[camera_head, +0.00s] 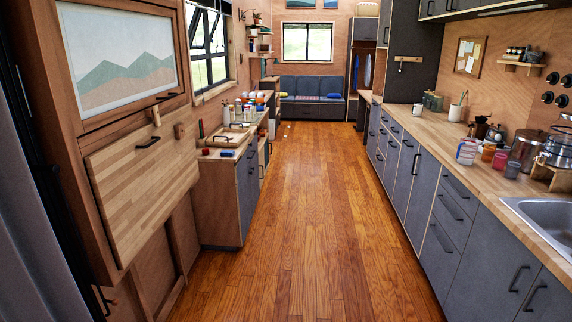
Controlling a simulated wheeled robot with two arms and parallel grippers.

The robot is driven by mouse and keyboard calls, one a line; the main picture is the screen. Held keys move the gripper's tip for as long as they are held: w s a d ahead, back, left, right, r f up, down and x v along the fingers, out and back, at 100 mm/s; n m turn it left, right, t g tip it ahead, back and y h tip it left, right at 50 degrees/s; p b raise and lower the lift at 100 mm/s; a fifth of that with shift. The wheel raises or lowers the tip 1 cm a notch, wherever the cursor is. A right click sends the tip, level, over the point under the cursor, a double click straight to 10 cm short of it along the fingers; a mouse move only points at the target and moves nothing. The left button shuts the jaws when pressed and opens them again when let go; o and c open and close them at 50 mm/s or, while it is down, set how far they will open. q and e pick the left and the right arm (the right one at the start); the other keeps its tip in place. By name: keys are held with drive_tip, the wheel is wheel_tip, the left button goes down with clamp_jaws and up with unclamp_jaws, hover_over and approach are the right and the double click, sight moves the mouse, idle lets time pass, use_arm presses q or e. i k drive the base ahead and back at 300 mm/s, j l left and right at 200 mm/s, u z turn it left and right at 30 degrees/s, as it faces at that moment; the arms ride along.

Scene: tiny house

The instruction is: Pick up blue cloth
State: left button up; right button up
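A blue cloth-like item (366,70) hangs in the open wardrobe (351,62) at the far end of the room, right of the sofa. It is small in the picture and I cannot tell exactly what it is. A small blue object (228,153) lies at the front edge of the left counter; I cannot tell whether it is cloth. Neither of my grippers is in view.
The wooden floor (295,215) is a clear aisle to the grey sofa (312,96). The left counter cabinet (222,200) and a folded wooden panel (145,190) border it left. The long right counter (480,185), with jars and a sink (545,220), borders it right.

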sight(224, 153)
drive_tip(key=i, duration=1.2)
drive_tip(key=i+l+u, duration=0.1)
drive_tip(key=i, duration=1.05)
